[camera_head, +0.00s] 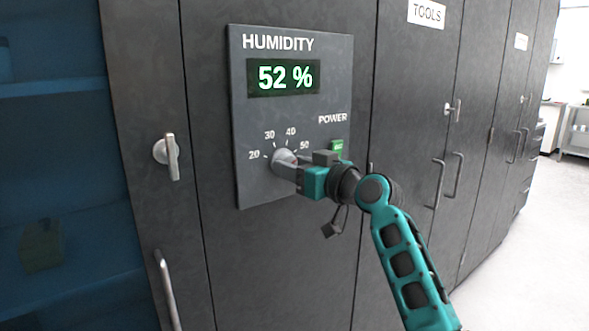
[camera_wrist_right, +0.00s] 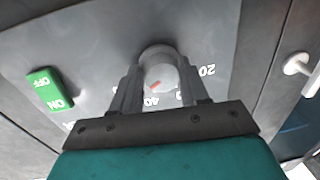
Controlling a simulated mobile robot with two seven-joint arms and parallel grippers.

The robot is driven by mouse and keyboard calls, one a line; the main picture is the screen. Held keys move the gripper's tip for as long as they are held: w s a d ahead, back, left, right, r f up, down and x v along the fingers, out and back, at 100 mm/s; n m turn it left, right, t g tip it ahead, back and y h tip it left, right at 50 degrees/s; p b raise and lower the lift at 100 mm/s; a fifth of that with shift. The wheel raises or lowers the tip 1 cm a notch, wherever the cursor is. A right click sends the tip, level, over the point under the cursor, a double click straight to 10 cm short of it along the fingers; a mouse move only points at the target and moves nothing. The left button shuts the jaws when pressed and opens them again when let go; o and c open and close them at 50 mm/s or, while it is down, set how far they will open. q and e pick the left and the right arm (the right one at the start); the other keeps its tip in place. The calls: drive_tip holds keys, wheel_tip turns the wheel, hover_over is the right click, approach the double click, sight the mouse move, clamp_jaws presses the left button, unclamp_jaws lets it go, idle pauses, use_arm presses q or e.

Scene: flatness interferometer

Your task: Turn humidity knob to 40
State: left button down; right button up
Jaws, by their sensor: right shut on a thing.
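The humidity knob (camera_head: 281,158) is a round grey dial on a dark panel (camera_head: 265,120) on the cabinet front. Labels 20, 30, 40 and 50 arc above it. The green display (camera_head: 286,77) reads 52 %. My right gripper (camera_head: 290,166) is shut on the knob and partly hides it. In the right wrist view the knob (camera_wrist_right: 163,70) sits between the two fingers, and its red pointer mark (camera_wrist_right: 153,86) points roughly towards the 40 label (camera_wrist_right: 151,101). The 30 label is mostly hidden by a finger there. My left gripper is not in view.
A green power switch (camera_head: 337,149) sits close to the right of the knob, beside my gripper. Cabinet door handles (camera_head: 172,157) stick out left of the panel, and others (camera_head: 437,183) to the right. Open floor (camera_head: 530,250) lies at the right.

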use_arm(q)
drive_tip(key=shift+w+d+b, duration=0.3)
drive_tip(key=shift+b, duration=0.2)
use_arm(e)
drive_tip(key=n+h, duration=0.1)
drive_tip(key=n, duration=0.6)
drive_tip(key=shift+r+n, duration=0.1)
drive_tip(key=shift+n, duration=0.3)
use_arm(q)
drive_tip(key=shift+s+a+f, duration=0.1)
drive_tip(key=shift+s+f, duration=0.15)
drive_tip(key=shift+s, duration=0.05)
use_arm(e)
drive_tip(key=o, duration=1)
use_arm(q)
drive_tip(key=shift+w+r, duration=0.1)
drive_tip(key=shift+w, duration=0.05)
use_arm(e)
drive_tip(key=shift+o, duration=0.2)
